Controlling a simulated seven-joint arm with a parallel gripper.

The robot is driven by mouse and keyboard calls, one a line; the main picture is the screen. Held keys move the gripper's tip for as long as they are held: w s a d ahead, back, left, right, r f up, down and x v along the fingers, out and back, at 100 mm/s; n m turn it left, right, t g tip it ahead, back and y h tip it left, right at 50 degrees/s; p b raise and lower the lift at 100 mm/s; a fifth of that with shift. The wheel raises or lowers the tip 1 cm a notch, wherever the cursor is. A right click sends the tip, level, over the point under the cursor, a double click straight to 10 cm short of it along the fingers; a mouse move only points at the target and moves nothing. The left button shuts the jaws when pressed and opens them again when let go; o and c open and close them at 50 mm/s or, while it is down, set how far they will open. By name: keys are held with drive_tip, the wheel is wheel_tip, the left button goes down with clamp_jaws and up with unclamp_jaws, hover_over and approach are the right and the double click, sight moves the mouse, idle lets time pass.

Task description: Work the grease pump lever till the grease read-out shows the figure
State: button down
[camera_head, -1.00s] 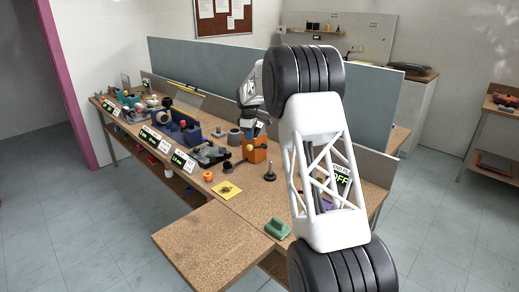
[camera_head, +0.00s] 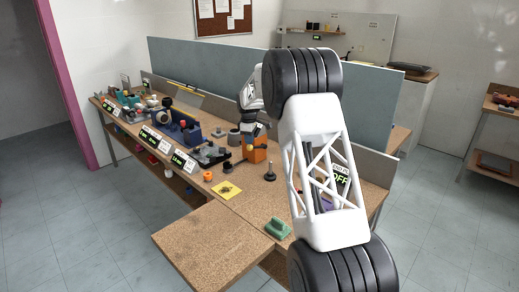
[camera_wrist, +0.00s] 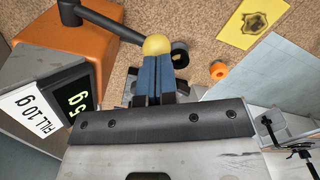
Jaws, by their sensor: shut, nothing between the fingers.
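The grease pump (camera_head: 254,155) is an orange box on the bench; it fills the upper left of the wrist view (camera_wrist: 65,38). Its dark lever (camera_wrist: 105,22) reaches out from the box and ends in a yellow knob (camera_wrist: 157,44). The green read-out (camera_wrist: 78,101) appears to show 5 g, seen turned round. The white label beside it (camera_wrist: 30,115) reads FILL 10 g. My gripper (camera_wrist: 153,58) is shut and empty, with its blue fingertips right at the knob; I cannot tell whether they touch. In the head view my gripper (camera_head: 250,130) is above the pump and partly hides it.
A yellow sheet (camera_head: 227,190) and a dark upright post (camera_head: 270,172) are in front of the pump. An orange ring (camera_wrist: 218,70) lies near the knob. A green block (camera_head: 278,228) sits near the bench edge. Several other fixtures line the bench to the left.

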sight(249, 147)
drive_tip(key=shift+f, duration=3.65)
drive_tip(key=shift+r, duration=6.1)
